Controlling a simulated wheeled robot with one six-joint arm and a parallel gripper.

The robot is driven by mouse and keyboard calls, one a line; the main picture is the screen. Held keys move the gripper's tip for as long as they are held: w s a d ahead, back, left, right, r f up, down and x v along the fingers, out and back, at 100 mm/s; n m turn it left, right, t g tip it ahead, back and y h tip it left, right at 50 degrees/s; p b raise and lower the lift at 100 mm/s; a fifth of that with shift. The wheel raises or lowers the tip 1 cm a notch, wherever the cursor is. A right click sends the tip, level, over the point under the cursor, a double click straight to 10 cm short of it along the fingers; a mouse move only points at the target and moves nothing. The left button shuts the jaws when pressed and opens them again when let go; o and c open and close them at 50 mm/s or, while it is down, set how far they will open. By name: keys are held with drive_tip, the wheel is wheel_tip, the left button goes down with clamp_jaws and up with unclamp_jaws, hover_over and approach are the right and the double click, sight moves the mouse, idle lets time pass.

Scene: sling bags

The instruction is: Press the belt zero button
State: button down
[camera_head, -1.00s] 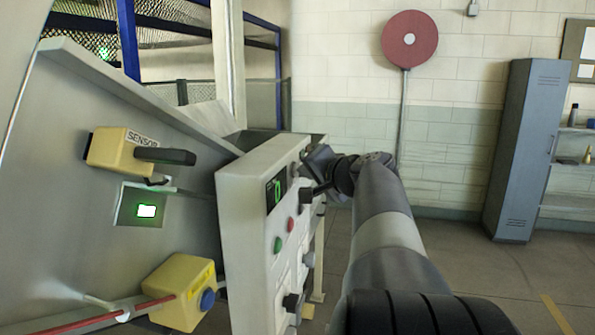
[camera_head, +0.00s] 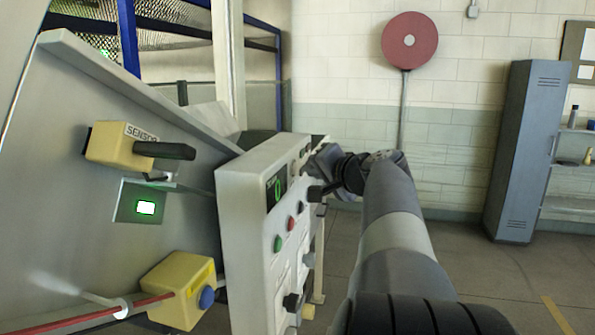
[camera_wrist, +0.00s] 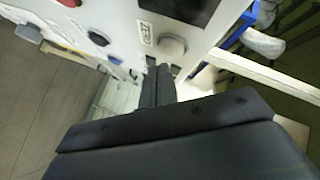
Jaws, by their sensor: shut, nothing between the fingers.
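The control panel (camera_head: 250,210) is a pale upright box with a dark display (camera_head: 276,190) reading a green 0. In the wrist view, a round pale grey button (camera_wrist: 172,46) sits beside a small label (camera_wrist: 146,33), below the dark display (camera_wrist: 182,9); I cannot read the label. My gripper (camera_wrist: 163,70) is shut and empty, its tips just below this button in the picture. Whether they touch the panel cannot be told. In the head view, my gripper (camera_head: 316,191) is at the panel's face, right of the display, and hides part of it.
The panel also carries a green button (camera_head: 277,243), a red button (camera_head: 290,223) and a black knob (camera_head: 291,301). A yellow sensor box (camera_head: 120,146) and another yellow box (camera_head: 180,290) are on the left. Floor right of my arm is clear.

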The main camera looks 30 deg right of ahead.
drive_tip(key=s+d+b, duration=0.1)
drive_tip(key=s+d, duration=0.2)
drive_tip(key=shift+s+d+b, duration=0.15)
drive_tip(key=shift+s+b, duration=0.15)
drive_tip(key=shift+s, duration=0.1)
idle(0.7)
drive_tip(key=p, duration=0.1)
drive_tip(key=w+a+p, duration=0.1)
drive_tip(key=p, duration=0.1)
drive_tip(key=shift+w+a+r, duration=0.1)
drive_tip(key=shift+w+r, duration=0.1)
drive_tip(key=shift+r, duration=0.05)
drive_tip(key=s+d, duration=0.1)
drive_tip(key=s+d+b, duration=0.1)
drive_tip(key=s, duration=0.1)
drive_tip(key=s+d, duration=0.1)
drive_tip(key=shift+s+d+f, duration=0.2)
drive_tip(key=shift+d+f, duration=0.05)
drive_tip(key=shift+d, duration=0.1)
